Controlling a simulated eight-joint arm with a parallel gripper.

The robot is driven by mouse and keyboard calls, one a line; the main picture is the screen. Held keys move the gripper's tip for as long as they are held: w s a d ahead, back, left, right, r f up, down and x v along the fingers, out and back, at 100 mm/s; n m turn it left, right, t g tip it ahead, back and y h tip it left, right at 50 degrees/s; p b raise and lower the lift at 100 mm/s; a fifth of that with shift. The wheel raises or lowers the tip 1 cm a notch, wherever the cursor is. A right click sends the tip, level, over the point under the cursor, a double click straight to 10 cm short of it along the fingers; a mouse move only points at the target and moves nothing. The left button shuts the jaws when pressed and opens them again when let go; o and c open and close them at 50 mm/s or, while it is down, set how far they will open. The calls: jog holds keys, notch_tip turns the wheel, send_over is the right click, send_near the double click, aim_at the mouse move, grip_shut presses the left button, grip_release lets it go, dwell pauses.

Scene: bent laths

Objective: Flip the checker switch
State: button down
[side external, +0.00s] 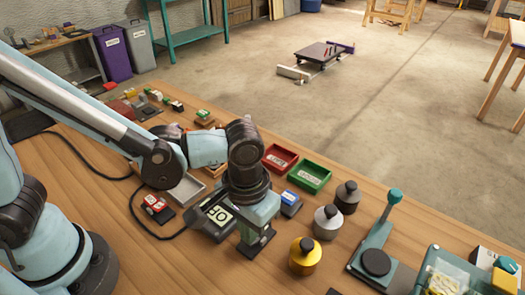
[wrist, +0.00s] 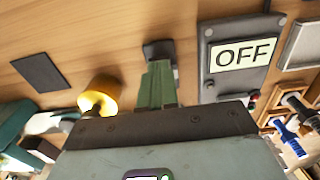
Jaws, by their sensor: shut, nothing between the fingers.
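The checker (side external: 213,214) is a dark box with a pale display, standing on the bench just left of my gripper in the side view. In the wrist view the checker (wrist: 207,62) is at upper right, and its display reads OFF. Small round parts show along its edges, but I cannot tell which is the switch. My gripper (side external: 256,243) points down beside the checker, low over the bench. In the wrist view its greenish fingers (wrist: 158,72) are shut with nothing between them. A small dark patch lies at their tips; I cannot tell what it is.
A yellow weight (side external: 305,258) and grey weights (side external: 327,222) stand right of my gripper. Red (side external: 280,158) and green (side external: 310,177) trays lie behind it. A teal lever device (side external: 377,250) is farther right. A black cable runs left from the checker. Bare wood lies in front.

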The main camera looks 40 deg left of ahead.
jog(key=shift+f, duration=0.35)
jog(key=shift+r, duration=3.55)
